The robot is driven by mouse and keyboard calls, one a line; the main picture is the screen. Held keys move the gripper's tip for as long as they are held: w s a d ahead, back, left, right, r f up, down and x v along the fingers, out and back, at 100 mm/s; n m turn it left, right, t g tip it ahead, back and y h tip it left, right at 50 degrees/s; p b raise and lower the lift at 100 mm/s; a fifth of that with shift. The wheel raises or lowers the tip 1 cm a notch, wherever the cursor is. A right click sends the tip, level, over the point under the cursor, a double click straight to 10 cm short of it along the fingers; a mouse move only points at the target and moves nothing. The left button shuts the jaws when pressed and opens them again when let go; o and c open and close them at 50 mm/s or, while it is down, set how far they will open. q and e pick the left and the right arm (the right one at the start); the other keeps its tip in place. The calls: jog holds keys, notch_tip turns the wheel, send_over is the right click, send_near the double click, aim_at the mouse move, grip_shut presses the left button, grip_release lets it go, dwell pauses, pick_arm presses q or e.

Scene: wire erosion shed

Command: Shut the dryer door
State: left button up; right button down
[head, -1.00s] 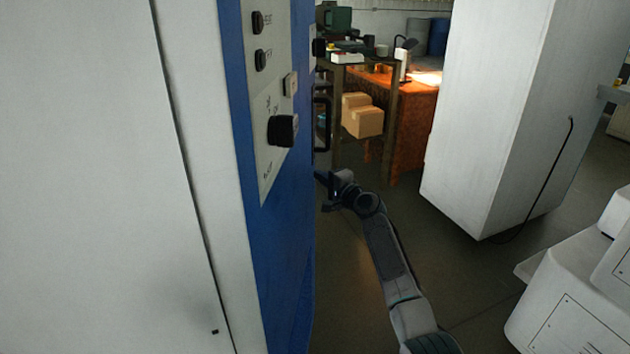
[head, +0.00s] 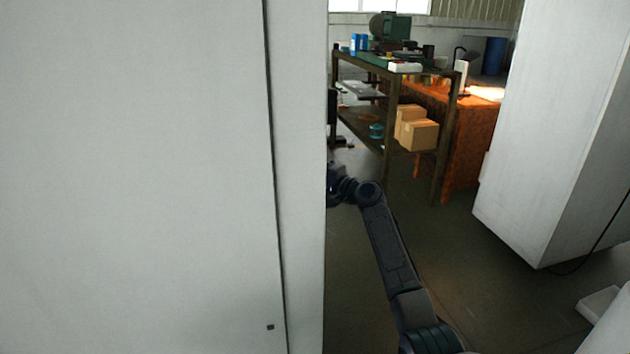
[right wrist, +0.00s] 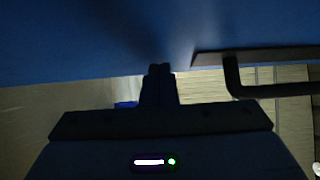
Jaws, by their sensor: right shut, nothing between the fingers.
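A blue panel (right wrist: 90,35), seemingly the dryer door, fills the top of the right wrist view, with a dark bar handle (right wrist: 235,75) on its right part. My right gripper (right wrist: 160,72) is shut and empty, its fingertips at or very near the panel, left of the handle; I cannot tell whether they touch. In the head view my right arm reaches forward, and its gripper end is partly hidden behind the edge of a tall white cabinet side (head: 140,180). The blue front and any door gap are hidden there. My left gripper is out of view.
A shelf rack (head: 388,75) with cardboard boxes (head: 418,135) stands beyond my arm, beside an orange bench (head: 468,150). A tall white cabinet (head: 550,130) stands at right with a cable beside it. Grey floor between is clear.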

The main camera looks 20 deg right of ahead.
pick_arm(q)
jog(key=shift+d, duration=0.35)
pick_arm(e)
jog(key=a, duration=0.8)
jog(key=shift+w+a+n+g+y, duration=0.2)
jog(key=shift+w+n+g+y, duration=0.1)
jog(key=shift+w, duration=0.15)
jog(key=shift+a+r, duration=0.1)
